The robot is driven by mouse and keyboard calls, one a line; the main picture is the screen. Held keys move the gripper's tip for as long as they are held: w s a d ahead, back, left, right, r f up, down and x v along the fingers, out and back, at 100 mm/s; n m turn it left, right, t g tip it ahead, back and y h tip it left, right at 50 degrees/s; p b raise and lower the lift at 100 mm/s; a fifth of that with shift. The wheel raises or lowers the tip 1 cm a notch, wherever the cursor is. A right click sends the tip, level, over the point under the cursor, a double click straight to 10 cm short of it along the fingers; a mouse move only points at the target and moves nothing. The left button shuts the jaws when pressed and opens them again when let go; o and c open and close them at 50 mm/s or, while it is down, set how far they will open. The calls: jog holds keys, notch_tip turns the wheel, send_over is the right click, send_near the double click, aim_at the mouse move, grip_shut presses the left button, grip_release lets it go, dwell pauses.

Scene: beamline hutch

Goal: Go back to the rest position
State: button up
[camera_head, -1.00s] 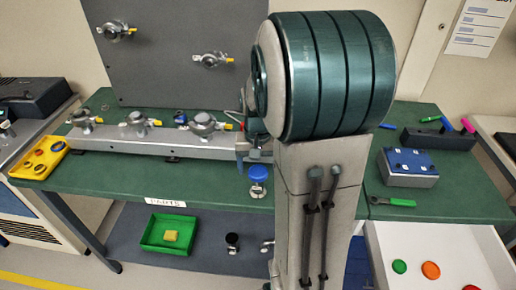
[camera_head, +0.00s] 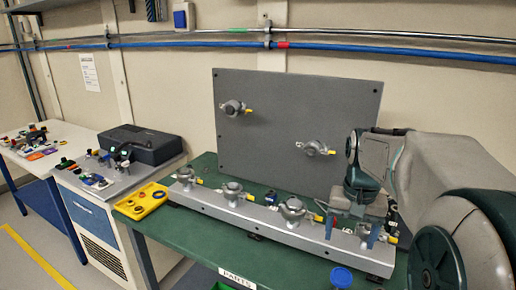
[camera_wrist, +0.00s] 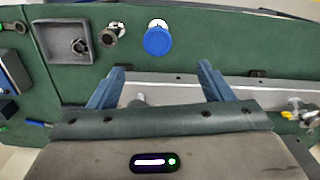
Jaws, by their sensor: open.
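My gripper (camera_head: 351,232) is open above the right end of the grey rail (camera_head: 270,226) on the green bench. Its two blue fingers are spread in the wrist view (camera_wrist: 160,82), with nothing clamped between them. The rail passes behind the fingers there, and a small grey fitting (camera_wrist: 139,99) shows between them. I cannot tell whether the fingers touch it. My arm comes in from the right in the head view and hides the bench's right part.
Several grey valves, one of them in the middle (camera_head: 232,191), stand along the rail. A grey panel (camera_head: 285,110) rises behind. A yellow tray (camera_head: 142,203) lies at the bench's left end. A blue-topped knob (camera_head: 341,277) stands in front of the rail; a blue disc shows in the wrist view (camera_wrist: 158,41).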

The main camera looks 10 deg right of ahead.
jog(key=s+a+f+n+t, duration=0.3)
jog(key=s+a+f+n, duration=0.2)
jog(key=s+a, duration=0.6)
jog(key=shift+s, duration=0.35)
